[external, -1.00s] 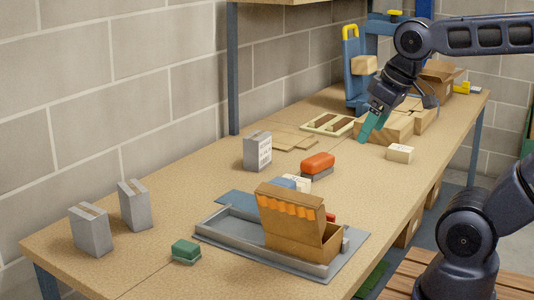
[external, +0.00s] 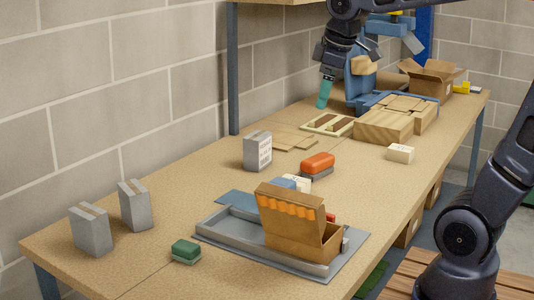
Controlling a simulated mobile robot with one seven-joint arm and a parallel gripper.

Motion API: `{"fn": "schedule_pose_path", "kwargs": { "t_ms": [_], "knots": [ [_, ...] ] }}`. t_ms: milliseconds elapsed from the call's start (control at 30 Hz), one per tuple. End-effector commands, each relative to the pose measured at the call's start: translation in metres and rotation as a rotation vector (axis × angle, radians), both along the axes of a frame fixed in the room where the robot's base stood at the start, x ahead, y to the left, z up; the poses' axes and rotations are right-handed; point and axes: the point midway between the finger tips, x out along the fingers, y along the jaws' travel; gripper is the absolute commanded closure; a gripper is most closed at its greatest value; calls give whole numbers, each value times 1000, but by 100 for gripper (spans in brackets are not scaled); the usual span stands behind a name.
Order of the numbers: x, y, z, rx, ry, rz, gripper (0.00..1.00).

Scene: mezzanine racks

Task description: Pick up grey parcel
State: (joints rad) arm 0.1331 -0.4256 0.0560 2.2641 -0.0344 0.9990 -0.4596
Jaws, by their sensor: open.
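Three grey boxes could be the grey parcel. Two with a tan strip on top stand upright at the table's near left: one grey parcel (external: 91,231) in front and another grey parcel (external: 134,206) just behind it. A third grey box (external: 257,151) with a white, marked face stands mid-table near the wall. My gripper (external: 325,103), with teal fingers, points down above the far part of the table, well behind and to the right of all three. It is open, and I see nothing held in it.
A grey tray (external: 225,236) holds an open brown carton (external: 300,232). A red-orange item (external: 318,163), a cream box (external: 400,153) and a green block (external: 186,250) lie around it. Wooden blocks (external: 384,125) and a blue stand are at the far end. The near-left table is mostly clear.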

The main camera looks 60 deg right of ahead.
Motion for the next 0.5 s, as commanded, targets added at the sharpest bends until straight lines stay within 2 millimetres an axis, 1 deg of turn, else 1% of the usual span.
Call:
{"fn": "schedule_pose_path", "kwargs": {
  "t_ms": [33, 233, 367, 500],
  "knots": [
    [15, -5, 1, -13, 16, 29, 22],
    [72, -26, 5, -67, 71, 175, 22],
    [108, -42, 3, -97, 106, 271, 22],
    [147, -62, -3, -120, 143, 375, 22]
  ]
}}
